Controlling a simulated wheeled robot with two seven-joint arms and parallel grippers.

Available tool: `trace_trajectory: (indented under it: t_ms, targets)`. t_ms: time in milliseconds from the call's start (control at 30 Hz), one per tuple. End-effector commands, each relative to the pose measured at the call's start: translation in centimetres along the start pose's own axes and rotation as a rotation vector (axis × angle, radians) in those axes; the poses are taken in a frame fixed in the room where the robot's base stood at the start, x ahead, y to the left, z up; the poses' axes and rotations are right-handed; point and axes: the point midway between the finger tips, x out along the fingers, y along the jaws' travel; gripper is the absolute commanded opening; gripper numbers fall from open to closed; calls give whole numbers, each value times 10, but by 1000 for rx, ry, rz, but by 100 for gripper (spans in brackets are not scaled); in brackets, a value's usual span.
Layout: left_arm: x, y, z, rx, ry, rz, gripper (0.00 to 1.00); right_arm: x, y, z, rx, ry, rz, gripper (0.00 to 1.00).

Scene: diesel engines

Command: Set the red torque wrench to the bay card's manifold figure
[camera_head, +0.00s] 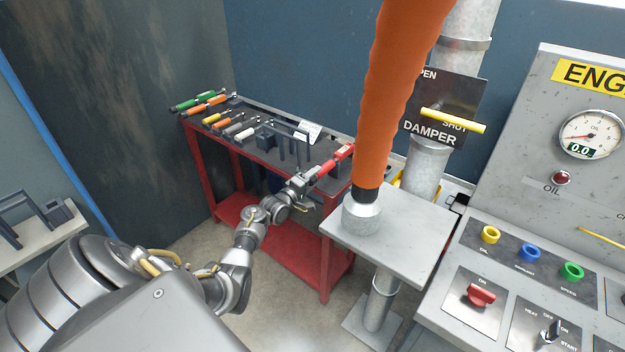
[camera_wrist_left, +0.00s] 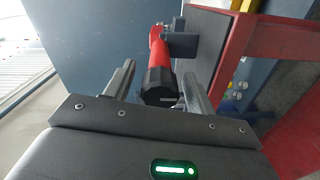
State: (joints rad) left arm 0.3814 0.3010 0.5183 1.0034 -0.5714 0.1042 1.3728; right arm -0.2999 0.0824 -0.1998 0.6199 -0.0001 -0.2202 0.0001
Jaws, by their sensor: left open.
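The red torque wrench (camera_head: 336,160) lies at the near right end of the red tool bench, in a dark holder. In the left wrist view its red body (camera_wrist_left: 160,56) points away, and its black knob (camera_wrist_left: 160,84) faces my gripper. My left gripper (camera_head: 308,180) is at this knob end. In the wrist view the open left gripper (camera_wrist_left: 158,92) has a finger on each side of the knob, with gaps visible. A white card (camera_head: 309,131) stands on the bench; its text is too small to read. My right gripper is not in view.
The red bench (camera_head: 322,240) also carries several other tools, with green, orange, yellow and dark handles. An orange hose (camera_head: 398,90) rises from a grey stand (camera_head: 400,230) just right of the bench. An engine control panel (camera_head: 560,190) stands at the right.

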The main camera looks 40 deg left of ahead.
Motion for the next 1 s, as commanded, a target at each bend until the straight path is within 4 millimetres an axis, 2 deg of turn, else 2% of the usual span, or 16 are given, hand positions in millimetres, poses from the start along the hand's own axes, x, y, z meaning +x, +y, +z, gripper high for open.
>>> trace_trajectory:
  t_ms: [133, 233, 500, 700, 1000]
  targets:
    - [-5, -1, 0, 0, 0, -1, 55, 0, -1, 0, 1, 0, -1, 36]
    - [-16, -1, 0, 0, 1, -1, 55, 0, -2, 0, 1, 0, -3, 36]
    - [-69, -2, 0, 2, 0, -1, 55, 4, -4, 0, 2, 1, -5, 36]
    - [-98, -2, 0, 1, 0, -1, 55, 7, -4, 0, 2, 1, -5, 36]
    - [-109, 0, 0, 0, 0, 0, 55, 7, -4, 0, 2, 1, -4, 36]
